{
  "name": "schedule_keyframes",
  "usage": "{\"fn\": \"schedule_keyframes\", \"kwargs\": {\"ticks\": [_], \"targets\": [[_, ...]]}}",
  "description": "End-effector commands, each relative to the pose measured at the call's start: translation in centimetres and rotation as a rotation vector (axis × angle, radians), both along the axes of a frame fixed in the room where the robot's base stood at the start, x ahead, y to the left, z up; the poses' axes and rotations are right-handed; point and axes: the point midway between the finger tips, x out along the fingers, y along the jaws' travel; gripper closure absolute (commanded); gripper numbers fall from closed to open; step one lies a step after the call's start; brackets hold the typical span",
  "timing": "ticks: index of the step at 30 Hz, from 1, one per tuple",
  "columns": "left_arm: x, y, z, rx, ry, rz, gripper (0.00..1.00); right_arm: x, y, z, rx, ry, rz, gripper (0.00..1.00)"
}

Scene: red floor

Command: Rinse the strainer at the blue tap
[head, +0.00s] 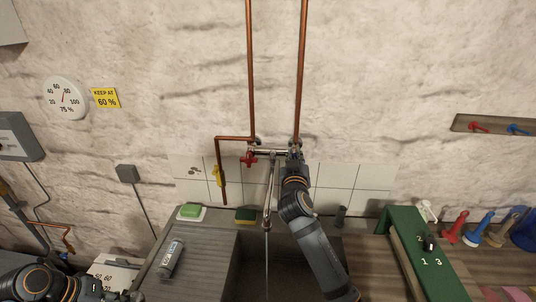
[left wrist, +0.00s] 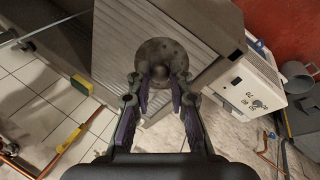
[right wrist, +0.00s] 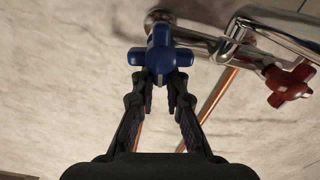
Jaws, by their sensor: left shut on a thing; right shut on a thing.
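The strainer (left wrist: 153,55), a grey round disc with a small knob, is held by my left gripper (left wrist: 160,85) in the left wrist view. My right gripper (right wrist: 160,85) is shut on the cross-shaped blue tap (right wrist: 160,52) at the wall; in the head view my arm mostly hides that tap. The spout (head: 268,205) points down over the dark sink (head: 285,260). A thin pale line, seemingly water, runs below it.
A red tap (head: 249,159) sits left of the blue one. A green rack (head: 415,240) stands on the right counter.

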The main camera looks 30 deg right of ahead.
Motion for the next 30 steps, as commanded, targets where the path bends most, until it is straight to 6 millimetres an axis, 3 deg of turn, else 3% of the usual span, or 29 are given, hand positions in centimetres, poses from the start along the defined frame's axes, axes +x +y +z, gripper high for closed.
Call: {"fn": "schedule_keyframes", "kwargs": {"ticks": [6,14,15,20,30], "targets": [[0.0,0.0,0.52,0.0,0.0,0.0,1.0,0.24,0.35,-0.34,-0.155,0.103,-0.002,1.0],[0.01,0.0,0.46,0.0,0.0,0.0,1.0,0.24,0.36,-0.44,-0.164,0.108,-0.002,1.0],[0.01,0.0,0.46,0.0,0.0,0.0,1.0,0.24,0.36,-0.44,-0.164,0.108,-0.002,0.87],[0.01,0.0,0.46,0.0,0.0,0.0,1.0,0.25,0.37,-0.38,-0.164,0.106,-0.002,0.65],[0.0,0.0,0.48,0.0,0.0,0.0,1.0,-0.13,0.65,-0.3,-0.162,0.103,0.0,0.64]]}}
